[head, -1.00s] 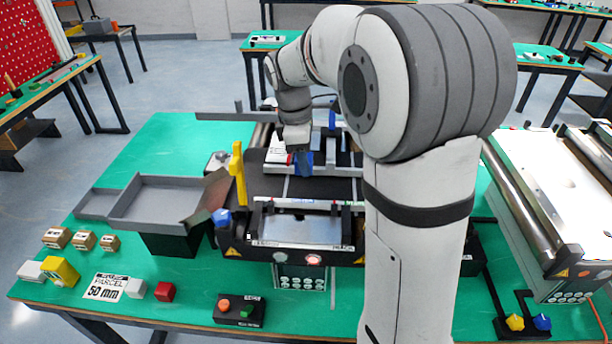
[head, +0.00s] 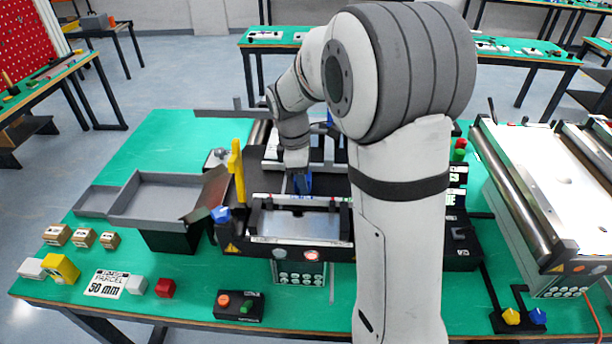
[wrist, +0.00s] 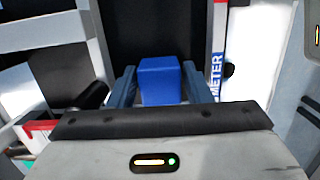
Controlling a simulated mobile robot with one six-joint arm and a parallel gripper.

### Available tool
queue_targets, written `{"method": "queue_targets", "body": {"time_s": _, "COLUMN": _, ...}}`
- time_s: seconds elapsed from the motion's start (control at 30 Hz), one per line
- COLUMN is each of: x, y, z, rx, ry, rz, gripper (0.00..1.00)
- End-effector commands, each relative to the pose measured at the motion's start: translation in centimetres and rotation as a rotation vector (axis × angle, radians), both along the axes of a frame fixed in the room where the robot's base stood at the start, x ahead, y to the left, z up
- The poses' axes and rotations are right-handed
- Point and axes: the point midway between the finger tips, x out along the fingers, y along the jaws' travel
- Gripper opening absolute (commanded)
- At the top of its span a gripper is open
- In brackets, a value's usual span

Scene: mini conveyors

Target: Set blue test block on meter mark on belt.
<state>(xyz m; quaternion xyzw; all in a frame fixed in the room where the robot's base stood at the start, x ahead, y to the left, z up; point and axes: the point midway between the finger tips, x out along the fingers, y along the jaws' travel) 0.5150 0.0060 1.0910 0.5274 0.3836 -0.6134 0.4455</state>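The blue test block (wrist: 162,82) sits between the two fingers of my gripper (wrist: 161,84), which look shut on its sides. In the head view the block (head: 302,184) is low over the dark belt (head: 262,166) of the middle mini conveyor, below my gripper (head: 300,176). I cannot tell whether its underside touches the belt. A pale line across the belt (head: 284,184) shows just left of the block in the head view.
A yellow post (head: 238,172) and a grey tray (head: 158,208) stand left of the belt. Small boxes (head: 84,238), a red cube (head: 165,288) and a button box (head: 239,306) lie in front. Another conveyor (head: 540,185) stands at right. My arm hides the belt's right part.

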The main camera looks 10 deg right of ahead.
Motion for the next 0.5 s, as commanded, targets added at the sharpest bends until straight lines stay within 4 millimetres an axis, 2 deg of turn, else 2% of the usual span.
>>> {"method": "queue_targets", "body": {"time_s": 0.03, "x": 0.00, "y": -0.01, "z": 0.03, "rx": 0.000, "ry": 0.000, "rz": 0.000, "gripper": 0.49}}
{"method": "queue_targets", "body": {"time_s": 0.13, "x": 0.01, "y": -0.02, "z": 0.04, "rx": 0.000, "ry": 0.000, "rz": 0.000, "gripper": 0.57}}
{"method": "queue_targets", "body": {"time_s": 0.37, "x": 0.00, "y": -0.03, "z": 0.10, "rx": 0.000, "ry": 0.000, "rz": -0.001, "gripper": 0.58}}
{"method": "queue_targets", "body": {"time_s": 0.5, "x": 0.10, "y": 0.06, "z": 0.94, "rx": 0.000, "ry": -0.003, "rz": -0.001, "gripper": 0.58}}
